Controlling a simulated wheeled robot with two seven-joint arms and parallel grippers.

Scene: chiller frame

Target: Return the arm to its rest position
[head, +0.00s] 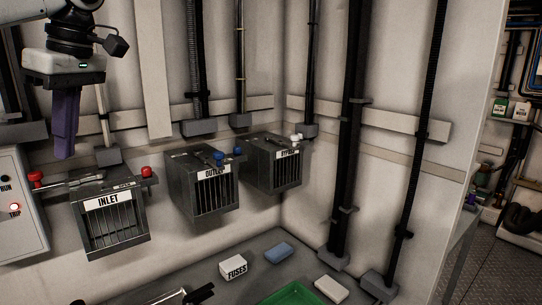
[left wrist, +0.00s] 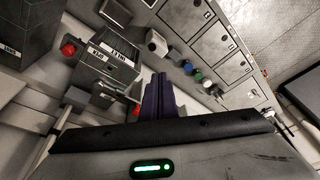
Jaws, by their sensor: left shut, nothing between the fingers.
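My left gripper (head: 64,150) hangs at the upper left of the head view with its purple fingers together, pointing down and empty. It is in front of the wall, above and left of the INLET box (head: 108,222), and looks apart from it. In the left wrist view the closed purple fingers (left wrist: 158,97) show at the centre, with the INLET box (left wrist: 103,62) to their left. My right gripper does not show clearly in either view.
Two more grey boxes, the OUTLET box (head: 201,184) and another (head: 272,163), hang on the wall. A control panel (head: 17,210) with a lit TRIP lamp is at left. Below are a FUSES box (head: 233,267), a blue block (head: 279,252) and a green tray (head: 292,294).

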